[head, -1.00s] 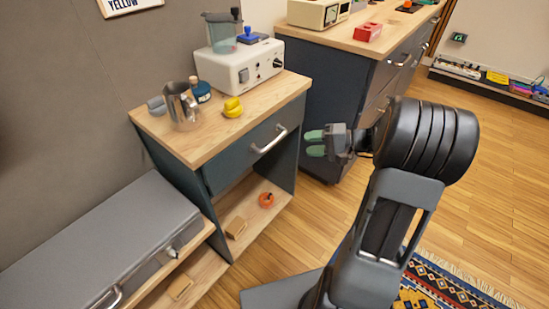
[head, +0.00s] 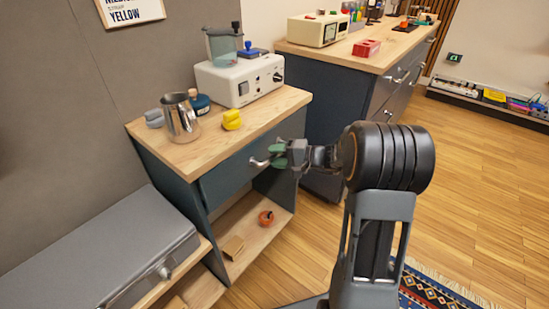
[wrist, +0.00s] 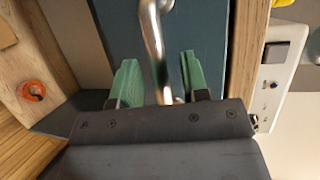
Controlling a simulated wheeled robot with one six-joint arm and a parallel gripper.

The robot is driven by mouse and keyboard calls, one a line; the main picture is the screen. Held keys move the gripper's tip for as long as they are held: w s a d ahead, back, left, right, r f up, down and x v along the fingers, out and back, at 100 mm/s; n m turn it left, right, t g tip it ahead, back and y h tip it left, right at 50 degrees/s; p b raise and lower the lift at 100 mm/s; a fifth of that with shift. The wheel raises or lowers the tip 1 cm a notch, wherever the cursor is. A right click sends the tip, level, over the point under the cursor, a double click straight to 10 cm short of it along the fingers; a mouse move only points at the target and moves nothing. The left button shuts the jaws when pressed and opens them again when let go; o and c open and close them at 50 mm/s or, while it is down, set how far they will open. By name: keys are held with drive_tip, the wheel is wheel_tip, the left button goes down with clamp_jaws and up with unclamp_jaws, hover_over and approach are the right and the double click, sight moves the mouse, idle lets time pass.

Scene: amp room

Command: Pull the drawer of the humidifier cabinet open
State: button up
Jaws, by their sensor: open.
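The humidifier cabinet (head: 160,190) has a wooden top and a dark blue-green drawer front (head: 226,178) that looks shut. Its silver bar handle (head: 258,162) is partly hidden behind my gripper in the head view. My gripper (head: 278,156) has green finger pads and is at the handle. In the wrist view, the handle (wrist: 154,45) runs between the two open fingers of my gripper (wrist: 157,82), with a finger on each side. I cannot tell whether either finger touches it.
A white humidifier (head: 240,80), metal pitcher (head: 181,117), dark blue bottle (head: 200,104) and yellow object (head: 232,120) stand on the cabinet top. An orange ring-like item (head: 266,218) lies on the lower shelf. A second cabinet (head: 335,105) stands close behind. Floor (head: 470,180) at right is clear.

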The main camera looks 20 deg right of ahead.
drive_tip(key=shift+w+a+f, duration=0.1)
drive_tip(key=shift+w+a, duration=0.15)
drive_tip(key=shift+a, duration=0.15)
drive_tip(key=shift+c, duration=0.3)
clamp_jaws()
